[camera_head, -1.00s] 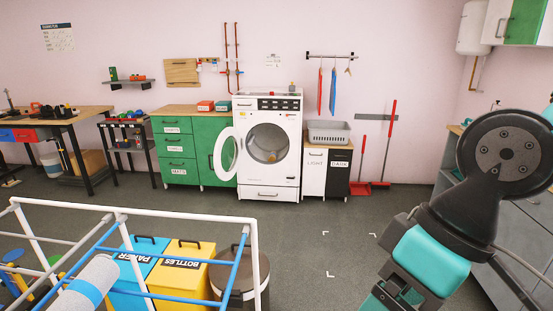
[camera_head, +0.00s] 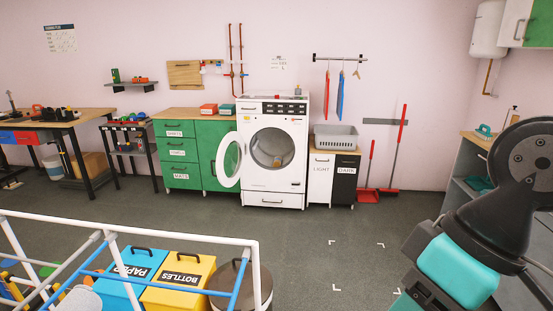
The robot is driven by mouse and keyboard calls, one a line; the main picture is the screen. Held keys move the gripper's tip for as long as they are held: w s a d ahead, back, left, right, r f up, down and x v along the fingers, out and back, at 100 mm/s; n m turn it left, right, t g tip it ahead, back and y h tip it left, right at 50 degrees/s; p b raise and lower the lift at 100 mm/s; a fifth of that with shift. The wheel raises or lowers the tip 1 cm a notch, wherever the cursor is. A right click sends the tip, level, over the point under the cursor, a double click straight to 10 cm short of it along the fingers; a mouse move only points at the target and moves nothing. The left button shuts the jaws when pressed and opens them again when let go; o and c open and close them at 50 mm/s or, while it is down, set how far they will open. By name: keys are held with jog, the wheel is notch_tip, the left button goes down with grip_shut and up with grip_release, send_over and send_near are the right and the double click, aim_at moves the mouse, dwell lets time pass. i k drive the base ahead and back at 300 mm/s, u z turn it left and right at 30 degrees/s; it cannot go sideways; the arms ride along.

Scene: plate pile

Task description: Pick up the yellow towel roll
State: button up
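I cannot make out a yellow towel roll anywhere in view. My arm (camera_head: 470,255), dark grey and teal, rises at the right edge and bends down to the bottom. The gripper at its end is outside the picture, so its fingers do not show. A washing machine (camera_head: 275,192) stands against the back wall with its round door (camera_head: 229,160) open to the left. A small brownish patch shows inside the drum; I cannot tell what it is.
A white and blue pipe frame (camera_head: 160,233) fills the lower left. Behind its bars stand a blue PAPER bin (camera_head: 128,275), a yellow BOTTLES bin (camera_head: 180,283) and a dark round bin (camera_head: 250,283). Grey floor (camera_head: 335,245) is clear in the middle. A counter (camera_head: 480,140) stands at right.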

aim_at(278, 161)
jog(key=z, duration=0.2)
jog(key=i, duration=3.85)
jog(key=u, duration=0.7)
jog(key=i, duration=1.3)
jog(key=u, duration=0.35)
